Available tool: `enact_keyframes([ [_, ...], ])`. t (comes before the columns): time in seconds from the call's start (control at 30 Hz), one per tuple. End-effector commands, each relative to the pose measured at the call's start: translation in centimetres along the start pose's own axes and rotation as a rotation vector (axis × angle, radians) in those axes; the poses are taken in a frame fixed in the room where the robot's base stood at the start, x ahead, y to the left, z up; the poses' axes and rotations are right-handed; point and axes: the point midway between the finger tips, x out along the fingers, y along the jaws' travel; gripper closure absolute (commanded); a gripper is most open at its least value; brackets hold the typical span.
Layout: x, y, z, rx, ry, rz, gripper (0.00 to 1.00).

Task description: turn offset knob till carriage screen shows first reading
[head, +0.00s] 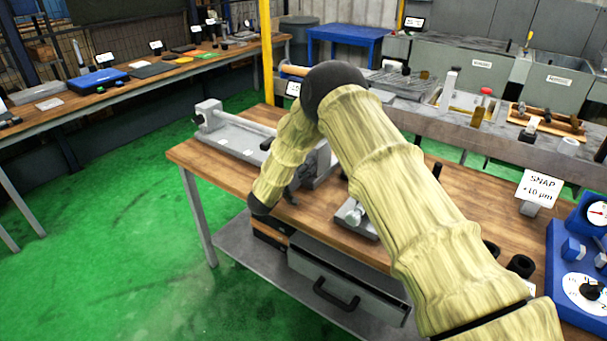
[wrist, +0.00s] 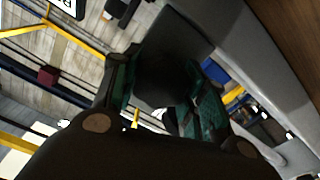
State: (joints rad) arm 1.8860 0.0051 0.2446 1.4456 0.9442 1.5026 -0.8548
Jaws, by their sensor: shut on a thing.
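My gripper (head: 292,190) is at the front side of the grey bench instrument (head: 232,138), mostly hidden behind my yellow-sleeved arm in the head view. In the wrist view my gripper (wrist: 165,95) has its green-padded fingers on both sides of a dark, rounded part, which I take to be the offset knob (wrist: 165,72). The gripper is shut on it. The knob's markings are too dark to read.
The instrument stands on a wooden bench (head: 205,158) with a drawer (head: 340,285) below its front edge. A SNAP +10 µm sign (head: 538,188) and a blue dial unit (head: 583,250) stand at the right. Green floor (head: 120,240) is clear at the left.

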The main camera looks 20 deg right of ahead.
Motion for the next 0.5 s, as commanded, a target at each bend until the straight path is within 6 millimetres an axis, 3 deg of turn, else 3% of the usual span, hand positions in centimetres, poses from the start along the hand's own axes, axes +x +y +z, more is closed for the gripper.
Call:
enact_keyframes([
  [0.5, -0.09, 0.02, 0.53, 0.482, -0.001, 0.0, 0.81],
])
